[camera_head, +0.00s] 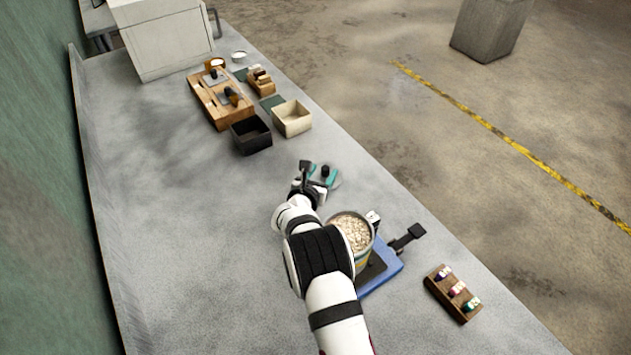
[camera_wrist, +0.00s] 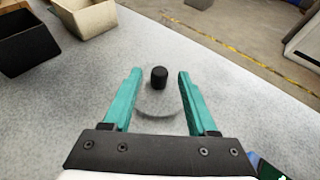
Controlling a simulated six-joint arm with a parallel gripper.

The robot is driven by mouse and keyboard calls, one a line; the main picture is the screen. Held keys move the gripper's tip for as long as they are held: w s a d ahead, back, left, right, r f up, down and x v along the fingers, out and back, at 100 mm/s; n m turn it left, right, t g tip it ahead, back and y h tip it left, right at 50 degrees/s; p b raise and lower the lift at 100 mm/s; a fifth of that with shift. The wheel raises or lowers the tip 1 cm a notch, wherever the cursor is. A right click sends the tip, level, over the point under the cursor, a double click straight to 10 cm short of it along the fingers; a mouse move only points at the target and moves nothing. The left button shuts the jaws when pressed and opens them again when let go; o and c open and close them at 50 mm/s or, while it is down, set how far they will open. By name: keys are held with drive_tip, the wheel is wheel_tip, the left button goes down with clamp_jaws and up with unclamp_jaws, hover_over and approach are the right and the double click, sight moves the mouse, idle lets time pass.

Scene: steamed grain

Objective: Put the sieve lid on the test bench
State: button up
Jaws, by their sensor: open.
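The sieve lid (camera_head: 336,183) is a pale grey disc with a black knob, and appears to lie flat on the grey test bench (camera_head: 190,235). In the wrist view the lid (camera_wrist: 158,108) lies between the fingers, with its knob (camera_wrist: 159,77) near the tips. My gripper (camera_head: 322,173) is open; its teal fingers (camera_wrist: 159,73) stand on either side of the knob with clear gaps.
A round sieve of grain (camera_head: 352,232) stands uncovered on a blue device (camera_head: 385,278) close to my arm. A wooden vial rack (camera_head: 453,292) is at right. Black (camera_head: 252,138) and cream (camera_head: 292,119) bins and a wooden tray (camera_head: 205,103) stand farther back. The bench's left side is clear.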

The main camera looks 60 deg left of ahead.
drive_tip(key=v, duration=0.8)
drive_tip(key=shift+s+d+r, duration=0.15)
drive_tip(key=shift+s+d, duration=0.05)
drive_tip(key=shift+s, duration=0.05)
